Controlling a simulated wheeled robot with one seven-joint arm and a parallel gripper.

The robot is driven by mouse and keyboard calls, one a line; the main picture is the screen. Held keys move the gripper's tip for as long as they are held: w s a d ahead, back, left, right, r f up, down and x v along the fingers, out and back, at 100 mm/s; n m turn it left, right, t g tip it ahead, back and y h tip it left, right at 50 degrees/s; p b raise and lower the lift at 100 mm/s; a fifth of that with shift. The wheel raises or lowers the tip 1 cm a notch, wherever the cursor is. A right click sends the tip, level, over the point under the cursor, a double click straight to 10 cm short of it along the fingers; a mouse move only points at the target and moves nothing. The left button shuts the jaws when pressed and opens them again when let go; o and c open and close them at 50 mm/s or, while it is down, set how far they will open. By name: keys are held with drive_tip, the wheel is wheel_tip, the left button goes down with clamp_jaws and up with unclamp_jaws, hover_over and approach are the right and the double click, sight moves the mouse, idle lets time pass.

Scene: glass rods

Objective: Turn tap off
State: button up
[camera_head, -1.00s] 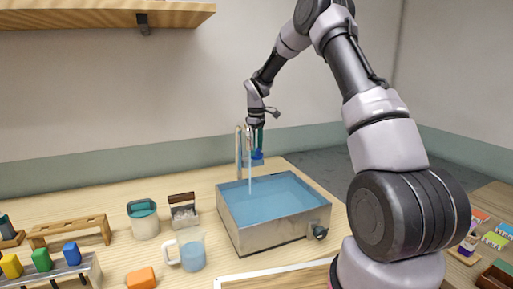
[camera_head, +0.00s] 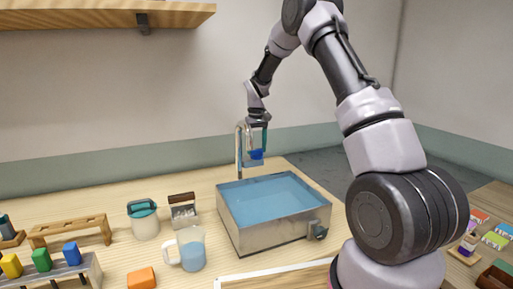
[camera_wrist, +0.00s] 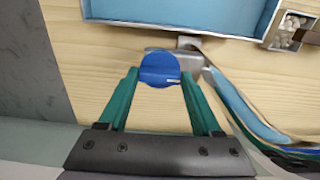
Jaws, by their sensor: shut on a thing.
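The tap (camera_head: 240,150) stands behind the water basin (camera_head: 226,206), its tall curved spout over the basin's back edge. Its round blue handle (camera_head: 256,155) also shows in the wrist view (camera_wrist: 160,72). My gripper (camera_head: 260,148) is shut on the blue handle, with a green finger on either side of it in the wrist view (camera_wrist: 160,82). No water stream shows under the spout. The basin holds blue water, and a dark valve (camera_head: 320,231) sits on its front right.
A measuring jug (camera_head: 191,251), a teal-lidded jar (camera_head: 144,220) and a small box of pale pieces (camera_head: 183,212) stand left of the basin. An orange block (camera_head: 141,278) lies in front. A wooden rack (camera_head: 70,230) is at the left.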

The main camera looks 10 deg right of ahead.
idle(0.5)
drive_tip(key=o, duration=1.4)
wheel_tip(320, 180, up, 11)
drive_tip(key=shift+f, duration=0.1)
